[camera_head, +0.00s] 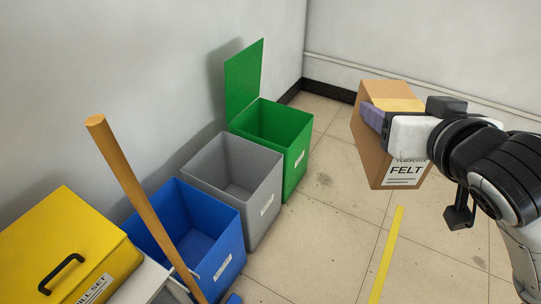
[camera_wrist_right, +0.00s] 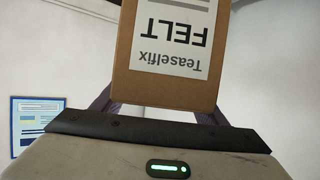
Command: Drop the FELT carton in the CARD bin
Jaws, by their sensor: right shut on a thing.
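The FELT carton (camera_head: 375,160) is a brown cardboard box with a white label. It is held up in the air at the right of the head view. My right gripper (camera_head: 372,116) is shut on it; the wrist view shows the carton (camera_wrist_right: 165,85) between the purple fingers, its label upside down. Three open bins stand by the left wall: a blue bin (camera_head: 228,245), a grey bin (camera_head: 262,185) and a green bin (camera_head: 297,155) with its lid raised. Their labels are too small to read, so I cannot tell which is CARD. My left gripper is out of view.
A yellow spill-set box (camera_head: 75,235) with a black handle sits at the lower left. A wooden handle (camera_head: 140,190) leans upright in front of the blue bin. The tiled floor (camera_head: 330,220) between the bins and the carton is clear, with a yellow line (camera_head: 386,255).

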